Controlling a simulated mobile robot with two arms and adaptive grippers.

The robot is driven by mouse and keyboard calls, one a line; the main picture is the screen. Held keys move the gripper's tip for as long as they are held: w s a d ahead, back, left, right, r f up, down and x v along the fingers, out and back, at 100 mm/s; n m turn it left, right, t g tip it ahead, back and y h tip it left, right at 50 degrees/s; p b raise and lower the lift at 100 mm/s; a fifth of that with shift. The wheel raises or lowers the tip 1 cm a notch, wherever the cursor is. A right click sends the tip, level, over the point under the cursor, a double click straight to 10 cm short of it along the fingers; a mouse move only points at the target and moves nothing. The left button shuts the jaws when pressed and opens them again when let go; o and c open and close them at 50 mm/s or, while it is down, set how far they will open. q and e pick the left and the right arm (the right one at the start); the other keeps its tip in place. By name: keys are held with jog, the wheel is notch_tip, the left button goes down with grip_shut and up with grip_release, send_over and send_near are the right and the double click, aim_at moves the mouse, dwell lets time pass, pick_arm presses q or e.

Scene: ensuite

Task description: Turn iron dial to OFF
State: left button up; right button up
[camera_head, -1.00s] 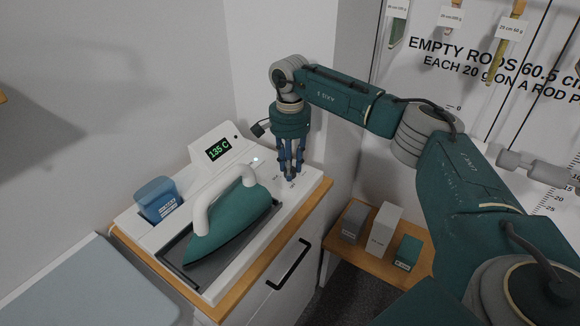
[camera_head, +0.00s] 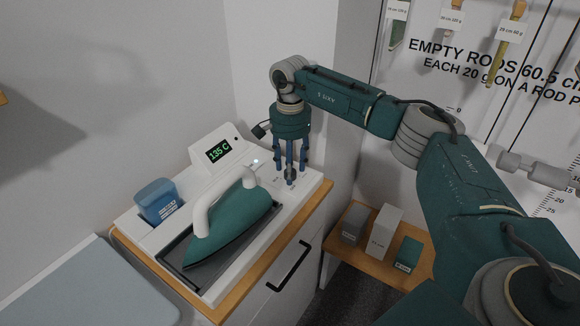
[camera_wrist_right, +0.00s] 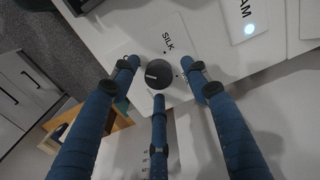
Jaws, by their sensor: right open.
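The iron dial is a small dark round knob (camera_head: 291,175) at the right end of the white iron station (camera_head: 213,165). In the right wrist view the knob (camera_wrist_right: 157,75) shows a pale pointer mark toward the picture's left, below the word SILK (camera_wrist_right: 168,40). An OFF mark cannot be read. My right gripper (camera_head: 290,168) points down over the dial, its blue fingers open and spread around it; the fingers (camera_wrist_right: 160,82) look apart from the knob. The teal iron (camera_head: 238,224) with a white handle lies on the station's dark plate. My left gripper is not in view.
A display reading 135 C (camera_head: 218,150) stands behind the iron. A blue water tank (camera_head: 158,201) sits at the station's left. Several small boxes (camera_head: 381,232) stand on a low wooden shelf right of the cabinet. A wall rises behind the station.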

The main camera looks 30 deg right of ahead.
jog(key=shift+r, duration=0.1)
notch_tip(320, 180, up, 12)
dwell(0.4)
dwell(0.5)
